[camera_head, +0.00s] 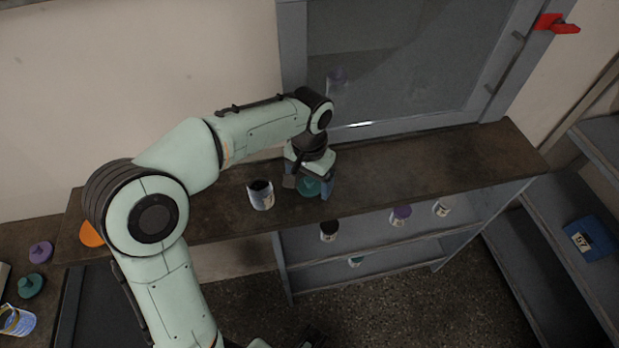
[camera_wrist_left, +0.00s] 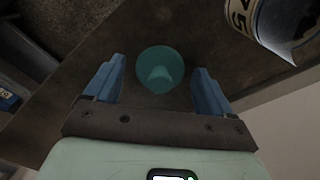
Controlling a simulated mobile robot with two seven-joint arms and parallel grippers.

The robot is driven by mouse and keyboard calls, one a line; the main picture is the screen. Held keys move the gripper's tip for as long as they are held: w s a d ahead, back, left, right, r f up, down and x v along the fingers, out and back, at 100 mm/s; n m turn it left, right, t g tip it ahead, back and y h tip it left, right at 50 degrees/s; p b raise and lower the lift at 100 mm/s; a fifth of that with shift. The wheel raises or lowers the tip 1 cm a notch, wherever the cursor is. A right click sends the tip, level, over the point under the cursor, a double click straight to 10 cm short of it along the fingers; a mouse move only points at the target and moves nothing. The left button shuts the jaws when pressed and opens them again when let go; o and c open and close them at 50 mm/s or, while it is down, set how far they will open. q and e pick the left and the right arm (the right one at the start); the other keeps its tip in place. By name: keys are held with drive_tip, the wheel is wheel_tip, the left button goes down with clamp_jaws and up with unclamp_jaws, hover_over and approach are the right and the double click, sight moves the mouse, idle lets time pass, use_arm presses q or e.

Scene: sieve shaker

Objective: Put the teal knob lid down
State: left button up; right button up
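The teal knob lid (camera_head: 308,187) lies on the brown top of the shelf unit, below my left gripper (camera_head: 313,187). In the left wrist view the round lid (camera_wrist_left: 160,70) is knob up, between and slightly beyond the blue fingertips of my left gripper (camera_wrist_left: 157,85). The fingers are spread wide with a gap on each side of the lid, so the gripper is open and empty. In the head view the gripper partly hides the lid.
An open can (camera_head: 261,196) stands close left of the gripper; it also shows in the wrist view (camera_wrist_left: 285,25). Several small containers, one a purple-topped can (camera_head: 401,215), stand on the shelves below. Purple (camera_head: 40,252) and teal (camera_head: 30,286) lids lie far left. The shelf top is clear to the right.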

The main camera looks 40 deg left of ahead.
sight(309, 179)
use_arm(q)
wheel_tip(309, 179, up, 13)
drive_tip(key=p, duration=0.3)
idle(0.7)
